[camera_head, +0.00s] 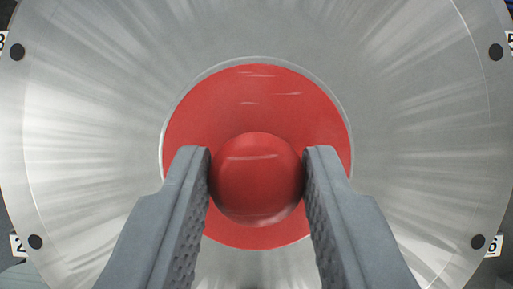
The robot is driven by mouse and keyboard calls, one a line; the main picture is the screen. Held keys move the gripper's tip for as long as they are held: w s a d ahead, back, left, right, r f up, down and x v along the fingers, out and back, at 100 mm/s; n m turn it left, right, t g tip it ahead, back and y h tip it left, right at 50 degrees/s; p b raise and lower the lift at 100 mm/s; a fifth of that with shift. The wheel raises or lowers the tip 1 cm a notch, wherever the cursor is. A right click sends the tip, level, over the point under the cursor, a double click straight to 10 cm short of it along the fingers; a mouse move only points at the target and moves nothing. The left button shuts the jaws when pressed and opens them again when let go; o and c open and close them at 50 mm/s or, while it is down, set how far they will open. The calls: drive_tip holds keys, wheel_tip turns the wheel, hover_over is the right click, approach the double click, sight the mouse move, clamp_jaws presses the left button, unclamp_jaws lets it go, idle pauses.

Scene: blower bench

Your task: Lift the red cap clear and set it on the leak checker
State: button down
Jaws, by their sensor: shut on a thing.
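The red cap (257,95) is a flat red disc with a round red knob (256,180) at its front. The disc shows in the middle of the round brushed-metal face (110,120). My gripper (256,178) is shut on the knob, one grey finger on each side. Whether the disc still touches the metal face cannot be told from this view. The fingers hide parts of the disc's lower left and lower right. I cannot identify the leak checker in this view.
The metal face fills most of the view and has dark round holes or bolts near its rim, such as one at upper left (17,52). Small white number labels (17,244) sit at the outer edges. The surroundings are barely visible at the corners.

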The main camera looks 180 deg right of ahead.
sight(256, 207)
drive_tip(key=shift+r, duration=0.5)
idle(0.4)
drive_tip(key=shift+r, duration=1.55)
drive_tip(key=shift+a, duration=0.1)
